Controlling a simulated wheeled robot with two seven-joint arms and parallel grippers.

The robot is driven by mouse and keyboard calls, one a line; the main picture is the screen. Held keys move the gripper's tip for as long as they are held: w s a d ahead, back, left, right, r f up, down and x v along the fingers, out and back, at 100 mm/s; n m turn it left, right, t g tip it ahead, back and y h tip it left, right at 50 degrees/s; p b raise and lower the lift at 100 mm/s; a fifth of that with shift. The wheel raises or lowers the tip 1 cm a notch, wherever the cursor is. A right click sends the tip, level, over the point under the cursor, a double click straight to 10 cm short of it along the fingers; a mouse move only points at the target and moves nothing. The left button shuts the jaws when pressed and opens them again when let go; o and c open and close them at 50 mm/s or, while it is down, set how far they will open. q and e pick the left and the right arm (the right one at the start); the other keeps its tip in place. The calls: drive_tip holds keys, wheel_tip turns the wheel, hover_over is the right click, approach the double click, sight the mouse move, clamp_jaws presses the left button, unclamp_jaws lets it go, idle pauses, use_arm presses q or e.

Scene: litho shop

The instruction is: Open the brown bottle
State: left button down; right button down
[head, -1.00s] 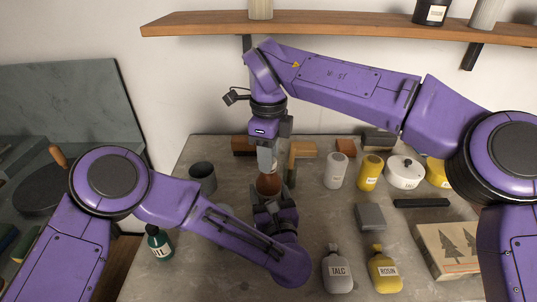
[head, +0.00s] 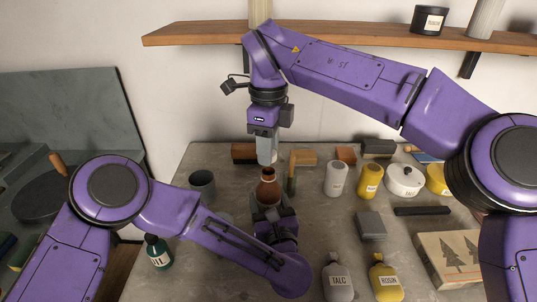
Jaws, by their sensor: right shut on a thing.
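The brown bottle (head: 268,191) stands near the middle of the table, with its neck and rim showing. My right gripper (head: 268,157) points down just above the bottle's mouth. It is shut on a small pale thing, probably the bottle's stopper, mostly hidden between the fingers. A small gap seems to show between it and the rim. My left gripper (head: 270,212) is at the bottle's lower body, on the near side. Its fingers are largely hidden, so I cannot tell how tightly they close on the bottle.
A dark cup (head: 201,183) stands left of the bottle, and a green-black bottle (head: 158,252) nearer the left edge. A brush-like tool (head: 292,175) stands close right. Talc (head: 338,278) and rosin (head: 385,279) bottles stand in front right. A shelf (head: 340,30) runs above.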

use_arm(q)
drive_tip(key=shift+c, duration=0.2)
unclamp_jaws()
